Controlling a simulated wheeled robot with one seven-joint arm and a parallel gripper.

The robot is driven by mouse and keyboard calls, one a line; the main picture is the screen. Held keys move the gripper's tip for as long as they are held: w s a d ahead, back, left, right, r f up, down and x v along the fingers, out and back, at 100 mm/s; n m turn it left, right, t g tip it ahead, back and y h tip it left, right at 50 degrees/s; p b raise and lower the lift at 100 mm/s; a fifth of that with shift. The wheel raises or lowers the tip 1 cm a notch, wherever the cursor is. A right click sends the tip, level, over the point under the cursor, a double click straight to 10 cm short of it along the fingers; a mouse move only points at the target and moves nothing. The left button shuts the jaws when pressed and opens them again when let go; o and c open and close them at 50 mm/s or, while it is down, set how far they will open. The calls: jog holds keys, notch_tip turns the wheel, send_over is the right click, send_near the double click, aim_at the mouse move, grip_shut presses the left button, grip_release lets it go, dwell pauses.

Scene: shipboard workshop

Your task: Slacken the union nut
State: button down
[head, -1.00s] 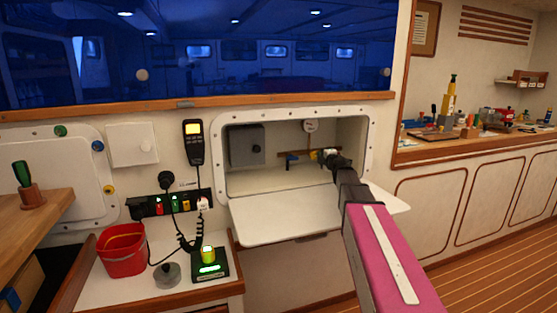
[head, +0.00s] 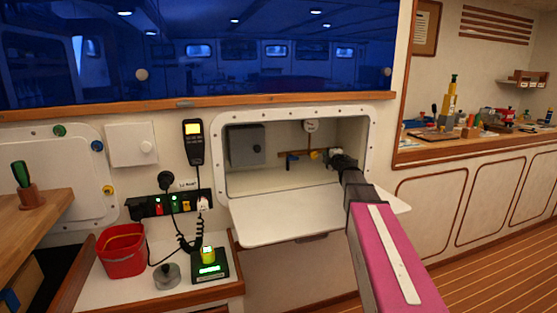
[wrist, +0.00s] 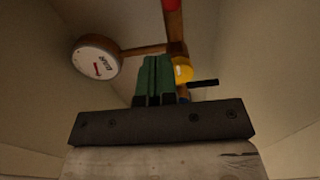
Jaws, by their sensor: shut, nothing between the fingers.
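My gripper (wrist: 153,82) is shut and empty, its two green fingers pressed together in the wrist view. In the head view my gripper (head: 334,157) is inside the open wall locker, to the right of a yellow fitting (head: 314,155) on the brass pipe (head: 301,154). In the wrist view the yellow fitting (wrist: 183,71) sits on the pipe (wrist: 176,38), just right of my fingertips, with a short black bar beside it. I cannot tell whether the yellow fitting is the union nut, or whether my fingers touch the pipework.
A blue fitting (head: 292,159) is at the pipe's left. A grey box (head: 246,145) is on the locker's back wall. The lowered door (head: 300,215) is clear.

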jog(key=shift+v, duration=1.5)
jog(key=shift+s+a+f, duration=0.1)
jog(key=shift+a, duration=0.05)
